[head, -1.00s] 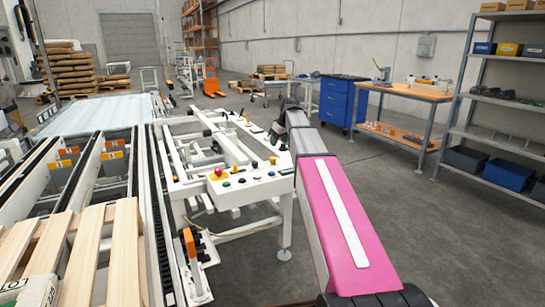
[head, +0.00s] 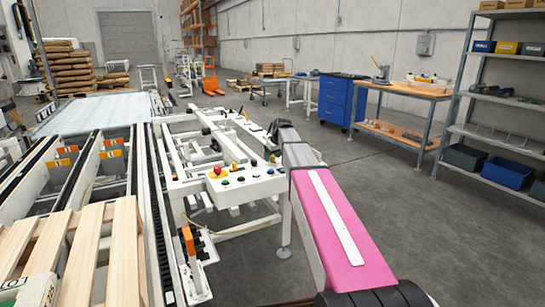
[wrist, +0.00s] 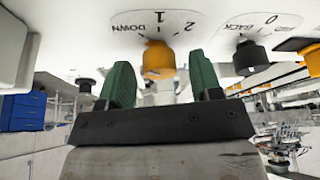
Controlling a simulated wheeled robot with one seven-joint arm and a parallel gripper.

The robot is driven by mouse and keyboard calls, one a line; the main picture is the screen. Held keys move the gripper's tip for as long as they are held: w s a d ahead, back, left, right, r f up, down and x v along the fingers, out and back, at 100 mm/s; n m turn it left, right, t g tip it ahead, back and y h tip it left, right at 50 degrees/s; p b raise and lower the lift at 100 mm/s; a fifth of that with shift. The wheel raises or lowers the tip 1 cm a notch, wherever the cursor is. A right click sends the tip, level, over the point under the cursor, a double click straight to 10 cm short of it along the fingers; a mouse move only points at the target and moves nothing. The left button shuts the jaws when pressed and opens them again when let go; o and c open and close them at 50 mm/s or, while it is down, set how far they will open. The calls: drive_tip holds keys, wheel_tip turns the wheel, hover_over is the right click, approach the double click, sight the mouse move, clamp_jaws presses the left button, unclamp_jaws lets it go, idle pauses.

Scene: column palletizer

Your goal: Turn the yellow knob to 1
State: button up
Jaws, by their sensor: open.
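The yellow knob (wrist: 158,60) hangs from the white panel at the top middle of the wrist view. A white dial label (wrist: 155,22) by it shows "DOWN", "1" and "2"; I cannot tell which mark the knob points to. My gripper (wrist: 161,78) is open, with one green finger on either side of the knob and a visible gap at each side. The fingers seem not to touch it. In the head view the white control panel (head: 238,190) stands left of my pink arm, and my gripper's fingers are hidden or too small to make out.
A black knob (wrist: 250,58) with a label reading "BACK" and "0" sits close to the right finger in the wrist view. A red button (head: 217,170) sits on the panel. Conveyor rails and a wooden pallet (head: 125,250) fill the left; open floor lies right.

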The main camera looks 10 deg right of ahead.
drive_tip(key=c, duration=0.9)
drive_tip(key=shift+c, duration=0.2)
drive_tip(key=shift+m, duration=0.3)
drive_tip(key=m+h, duration=0.1)
drive_tip(key=m, duration=0.2)
drive_tip(key=shift+a+t, duration=0.15)
drive_tip(key=shift+t, duration=0.25)
drive_tip(key=m+h, duration=0.2)
drive_tip(key=m, duration=0.3)
drive_tip(key=o, duration=0.9)
